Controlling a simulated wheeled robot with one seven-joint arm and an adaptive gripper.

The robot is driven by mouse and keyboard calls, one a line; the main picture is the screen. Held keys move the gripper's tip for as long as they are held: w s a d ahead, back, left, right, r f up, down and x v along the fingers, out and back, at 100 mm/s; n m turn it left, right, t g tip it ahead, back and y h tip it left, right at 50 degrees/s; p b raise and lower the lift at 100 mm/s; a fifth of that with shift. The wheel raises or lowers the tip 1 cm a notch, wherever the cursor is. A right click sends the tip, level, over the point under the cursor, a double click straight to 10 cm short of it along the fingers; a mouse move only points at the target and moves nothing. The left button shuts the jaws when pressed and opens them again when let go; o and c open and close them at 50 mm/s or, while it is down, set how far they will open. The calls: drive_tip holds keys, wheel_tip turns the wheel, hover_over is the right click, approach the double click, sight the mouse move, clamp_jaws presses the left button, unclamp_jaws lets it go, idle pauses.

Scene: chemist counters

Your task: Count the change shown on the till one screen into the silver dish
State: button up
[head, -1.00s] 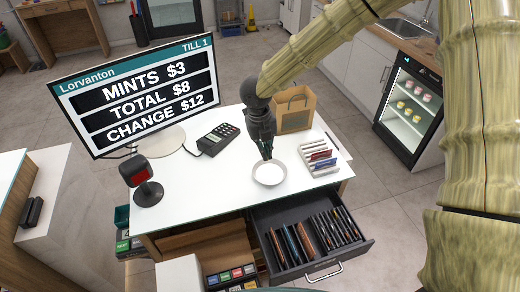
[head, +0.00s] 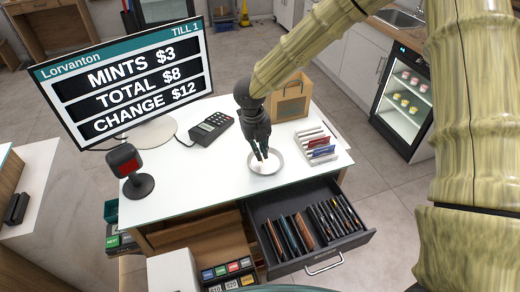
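The till one screen (head: 130,85) at the left of the head view reads MINTS $3, TOTAL $8, CHANGE $12. The round silver dish (head: 279,168) sits on the white counter. My gripper (head: 261,158) points down over the dish, its fingertips at or just above the dish's inside. A small pale spot shows at the fingertips; I cannot tell whether it is a held thing, and the gap between the fingers is unclear. A tray of coloured compartments (head: 228,270) with $10 and $20 labels shows below the counter, partly cut off by the picture edge.
An open drawer (head: 325,262) of upright dark and brown items juts from the counter front. A card terminal (head: 211,128), paper bag (head: 291,100), card rack (head: 316,146) and red-faced scanner (head: 127,165) stand around the dish. The counter's front left is clear.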

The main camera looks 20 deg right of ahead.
drive_tip(key=o, duration=0.3)
wheel_tip(320, 180, up, 18)
drive_tip(key=a+p, duration=0.1)
drive_tip(key=p, duration=0.5)
drive_tip(key=shift+a, duration=0.15)
idle(0.5)
drive_tip(key=shift+f, duration=0.1)
idle(0.7)
